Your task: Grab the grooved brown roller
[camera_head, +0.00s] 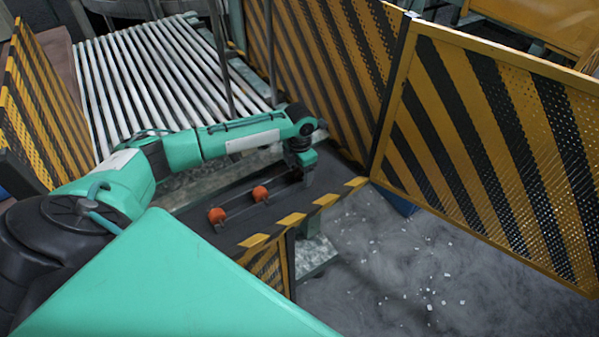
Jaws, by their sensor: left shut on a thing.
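Two orange-brown rollers, a nearer one (217,215) and a farther one (259,193), sit in a row on a thin rail on the dark bench top (240,228). Their grooves are too small to make out. My left gripper (306,181) points down at the far right end of this row, at the rail. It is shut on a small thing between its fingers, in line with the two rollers. The fingers mostly hide it, so its colour and grooves cannot be seen. My right gripper is not in view.
A yellow-and-black striped mesh fence (490,150) stands to the right, with another striped panel (322,60) behind the bench. A conveyor of white rollers (135,80) lies behind my left arm. The grey floor (400,270) at lower right has white bits scattered on it.

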